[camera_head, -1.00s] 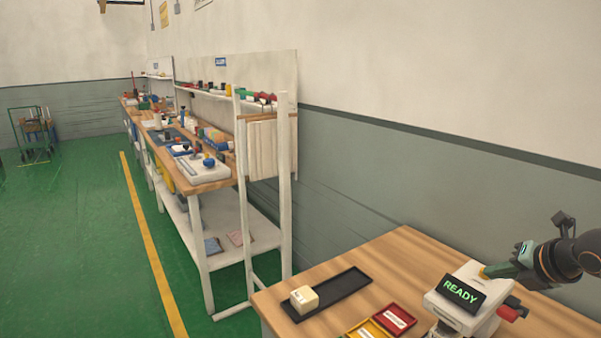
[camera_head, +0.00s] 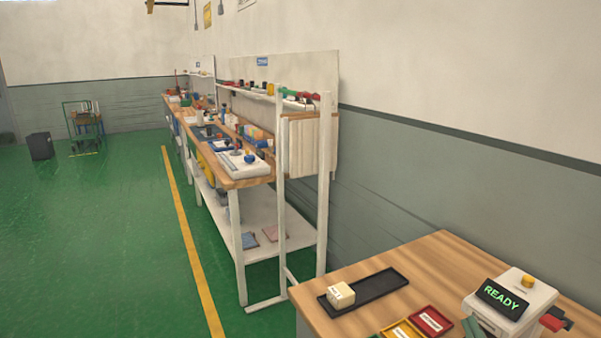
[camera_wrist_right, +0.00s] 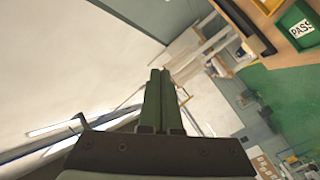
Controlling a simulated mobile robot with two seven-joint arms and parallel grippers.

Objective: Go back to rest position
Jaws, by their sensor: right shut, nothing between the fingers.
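My right gripper (camera_wrist_right: 158,75) is shut and empty in the right wrist view, with its two dark green fingers side by side. In the head view its green fingertips (camera_head: 473,327) show at the bottom edge, just left of the white device (camera_head: 533,296). The device has a lit READY display (camera_head: 502,299) and a yellow button (camera_head: 528,281) on top. Nothing touches the button. My left gripper is in neither view.
On the wooden table (camera_head: 440,262) lie a black tray (camera_head: 378,285) with a cream block (camera_head: 340,295), a red bin (camera_head: 431,321) and a yellow bin (camera_head: 402,331). A green PASS tray (camera_wrist_right: 292,18) shows in the wrist view. A long workbench (camera_head: 245,180) stands behind; green floor (camera_head: 110,220) lies clear.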

